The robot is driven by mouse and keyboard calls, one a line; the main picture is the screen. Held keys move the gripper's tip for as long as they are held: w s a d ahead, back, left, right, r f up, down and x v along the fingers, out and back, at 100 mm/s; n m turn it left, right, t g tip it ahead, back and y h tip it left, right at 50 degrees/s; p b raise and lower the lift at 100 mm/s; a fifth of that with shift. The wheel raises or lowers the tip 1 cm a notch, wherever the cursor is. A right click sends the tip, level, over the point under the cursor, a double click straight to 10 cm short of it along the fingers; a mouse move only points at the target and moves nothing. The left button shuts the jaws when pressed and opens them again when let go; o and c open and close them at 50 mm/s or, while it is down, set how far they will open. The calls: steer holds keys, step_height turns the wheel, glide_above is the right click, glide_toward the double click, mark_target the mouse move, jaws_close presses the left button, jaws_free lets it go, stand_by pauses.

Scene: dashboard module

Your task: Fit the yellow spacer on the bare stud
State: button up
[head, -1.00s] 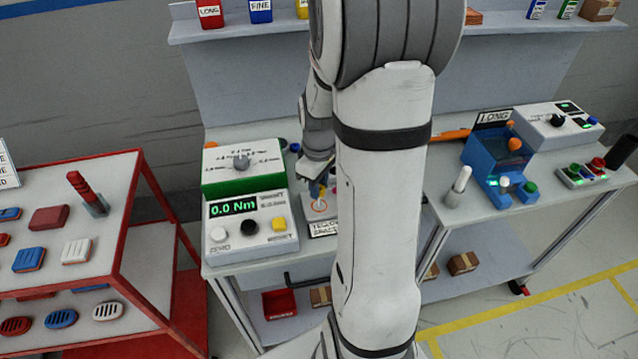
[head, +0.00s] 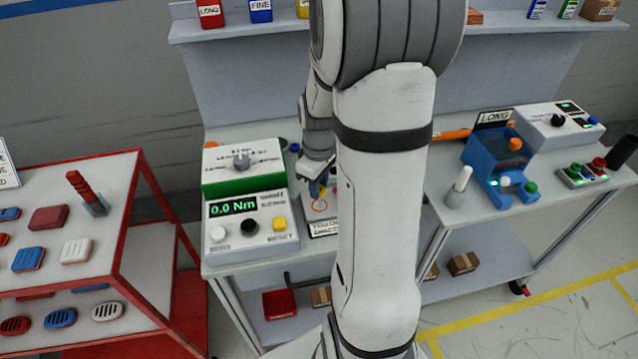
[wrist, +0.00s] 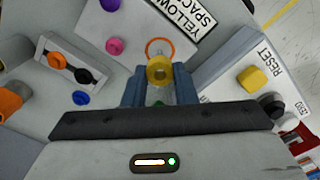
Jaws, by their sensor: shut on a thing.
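My gripper (wrist: 158,84) is shut on the yellow spacer (wrist: 159,69), a ring with a hole, held between the blue fingertips. The spacer shows just in front of an orange ring mark (wrist: 160,45) on a pale plate, beside the YELLOW SPACER label (wrist: 188,18). The wrist view does not show clearly whether the spacer touches the plate. In the head view my gripper (head: 317,190) is low over the same plate, partly hidden by my arm. I cannot make out the bare stud in either view.
The torque meter (head: 245,220), reading 0.0 Nm, stands close left of my gripper in the head view. In the wrist view, magenta (wrist: 115,46) and blue (wrist: 81,98) knobs and a holder (wrist: 68,60) with orange and black parts are nearby. A red rack (head: 130,200) stands left.

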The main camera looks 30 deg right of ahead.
steer(key=shift+f+b, duration=1.8)
steer(key=shift+f, duration=0.55)
steer(key=o, duration=1)
steer(key=shift+r, duration=0.1)
step_height(320, 180, up, 8)
steer(key=shift+f, duration=0.1)
